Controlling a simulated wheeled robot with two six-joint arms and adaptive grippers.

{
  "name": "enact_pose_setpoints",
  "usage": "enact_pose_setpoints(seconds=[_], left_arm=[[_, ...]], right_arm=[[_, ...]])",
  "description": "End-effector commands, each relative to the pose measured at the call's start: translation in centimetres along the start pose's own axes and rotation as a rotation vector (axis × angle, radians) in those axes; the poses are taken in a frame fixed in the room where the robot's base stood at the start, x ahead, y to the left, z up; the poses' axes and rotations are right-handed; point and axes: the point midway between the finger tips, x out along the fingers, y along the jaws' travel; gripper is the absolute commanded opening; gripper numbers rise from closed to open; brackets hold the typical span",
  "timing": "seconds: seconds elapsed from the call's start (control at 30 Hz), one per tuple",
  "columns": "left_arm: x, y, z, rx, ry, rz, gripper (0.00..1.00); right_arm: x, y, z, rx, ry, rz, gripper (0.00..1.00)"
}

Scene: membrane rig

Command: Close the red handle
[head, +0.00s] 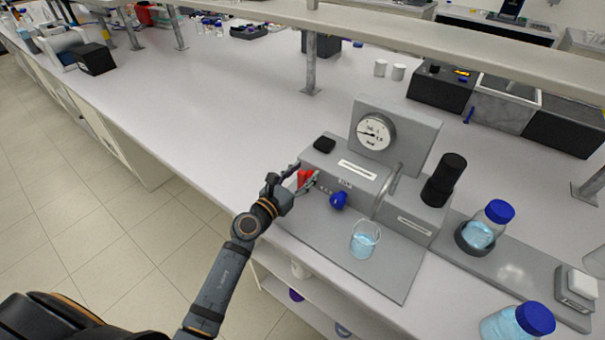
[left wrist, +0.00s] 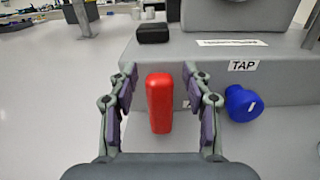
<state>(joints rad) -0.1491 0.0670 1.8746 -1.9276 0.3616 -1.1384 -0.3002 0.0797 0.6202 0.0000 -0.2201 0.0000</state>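The red handle (head: 304,178) is on the front left of the grey rig (head: 340,172), beside my left gripper (head: 304,179). In the left wrist view the red handle (left wrist: 159,103) stands upright between the two open fingers of my left gripper (left wrist: 160,105). A gap shows on each side of it, so the fingers do not appear to touch it. How the handle joins the rig is hidden. My right gripper is not in view.
A blue knob (head: 338,200) sits right of the red handle, by a TAP label (left wrist: 243,65). A beaker of blue liquid (head: 365,240) stands on the rig's base plate. A gauge (head: 376,131) rises behind.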

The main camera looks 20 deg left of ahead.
Motion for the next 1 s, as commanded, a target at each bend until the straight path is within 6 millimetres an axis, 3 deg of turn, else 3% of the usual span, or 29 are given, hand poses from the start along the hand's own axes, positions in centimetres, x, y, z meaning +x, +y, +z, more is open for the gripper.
enact_pose_setpoints(seconds=[0.27,0.63,1.0], left_arm=[[-0.7,0.0,-0.1,0.0,0.003,0.001,0.49],[-6.9,0.0,-0.1,0.001,0.002,-0.001,0.49],[-7.5,0.0,0.0,-0.001,0.0,0.0,0.49]], right_arm=[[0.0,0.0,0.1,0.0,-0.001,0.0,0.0],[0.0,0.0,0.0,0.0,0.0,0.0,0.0],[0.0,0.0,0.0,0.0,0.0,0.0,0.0]])
